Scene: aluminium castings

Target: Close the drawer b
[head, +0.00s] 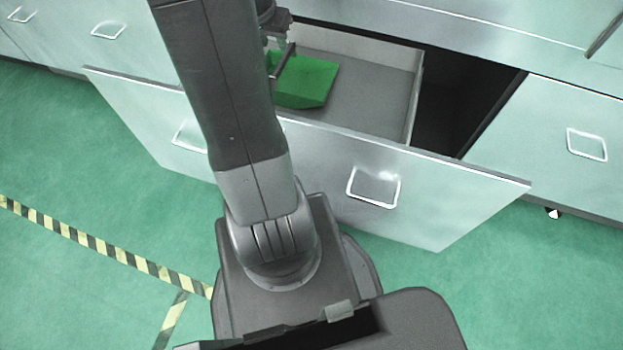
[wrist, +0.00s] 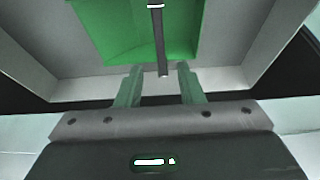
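A wide drawer (head: 450,185) stands pulled out from the pale cabinet in the head view, its front panel carrying two metal loop handles. No label shows on it. A green scoop-like object (head: 306,80) with a dark rod-like part lies inside; it also shows in the wrist view (wrist: 110,35). My gripper (wrist: 160,82) is over the drawer by the green object, its two fingers apart. The end of the dark rod (wrist: 159,45) appears between the fingertips in the picture, with gaps on both sides. In the head view my arm hides part of the drawer and most of the gripper.
A closed cabinet front (head: 545,135) with a loop handle is at the right, and more closed fronts (head: 75,35) are at the upper left. A dark gap shows beside the drawer's right wall. The green floor (head: 90,290) has striped tape and is otherwise clear.

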